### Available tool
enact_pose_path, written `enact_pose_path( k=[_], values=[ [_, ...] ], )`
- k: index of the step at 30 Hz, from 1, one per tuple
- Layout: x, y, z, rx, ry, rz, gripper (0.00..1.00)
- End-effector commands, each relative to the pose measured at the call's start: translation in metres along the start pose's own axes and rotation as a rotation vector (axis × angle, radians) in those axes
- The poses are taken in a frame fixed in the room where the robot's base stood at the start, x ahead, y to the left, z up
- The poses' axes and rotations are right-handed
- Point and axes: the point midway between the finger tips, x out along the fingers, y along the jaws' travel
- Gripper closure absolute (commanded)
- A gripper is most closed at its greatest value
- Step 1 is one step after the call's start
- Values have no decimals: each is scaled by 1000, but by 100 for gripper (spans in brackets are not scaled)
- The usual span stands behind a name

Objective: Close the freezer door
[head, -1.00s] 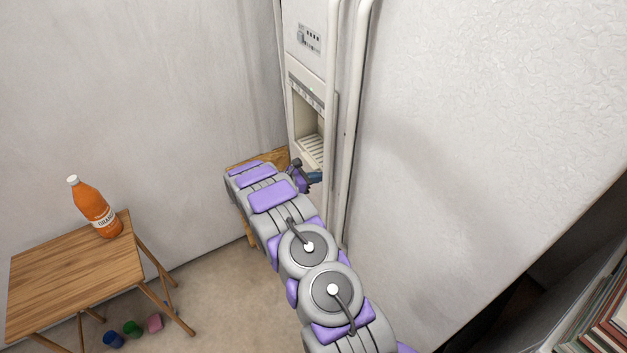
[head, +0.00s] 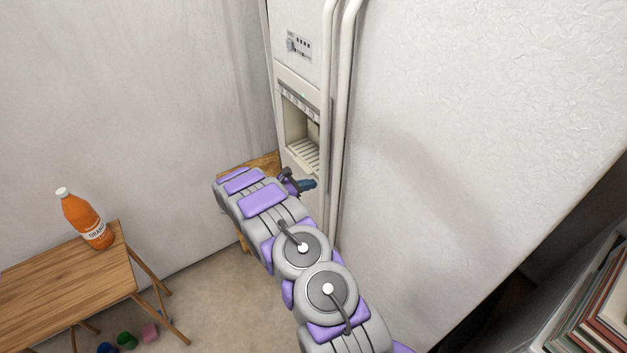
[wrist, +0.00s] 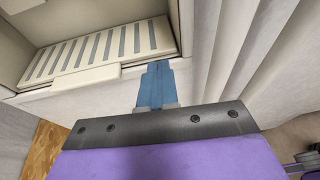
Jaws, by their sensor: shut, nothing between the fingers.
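The freezer door (head: 304,72) is the narrow white left door of the fridge, with a control panel and a dispenser recess (head: 301,139). Its long handle (head: 327,75) runs close beside the handle of the wide right door (head: 470,130). I cannot tell whether the freezer door is fully flush. My gripper (head: 307,184) is shut and empty, low at the front of the freezer door, just below the dispenser. In the wrist view the blue fingers (wrist: 156,84) are together in front of the door, under the slatted dispenser tray (wrist: 105,50). Contact with the door is unclear.
A wooden table (head: 75,280) with an orange bottle (head: 85,218) stands at left, with small coloured items on the floor below. A wooden piece (head: 262,162) is behind my arm. A shelf of books (head: 600,310) is at lower right.

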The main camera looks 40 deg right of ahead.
Motion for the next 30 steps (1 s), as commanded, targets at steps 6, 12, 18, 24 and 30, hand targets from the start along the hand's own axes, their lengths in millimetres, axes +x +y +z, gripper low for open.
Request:
enact_pose_path(
  k=[6, 12, 18, 24, 30],
  values=[
    [-51, -5, 0, 1, -1, 4, 100],
    [-88, -6, -1, 1, -1, 3, 100],
    [-107, -8, -2, 3, 1, 1, 100],
    [-111, -9, -3, 2, 1, -1, 100],
    [-111, -9, -3, 2, 0, -1, 100]
  ],
)
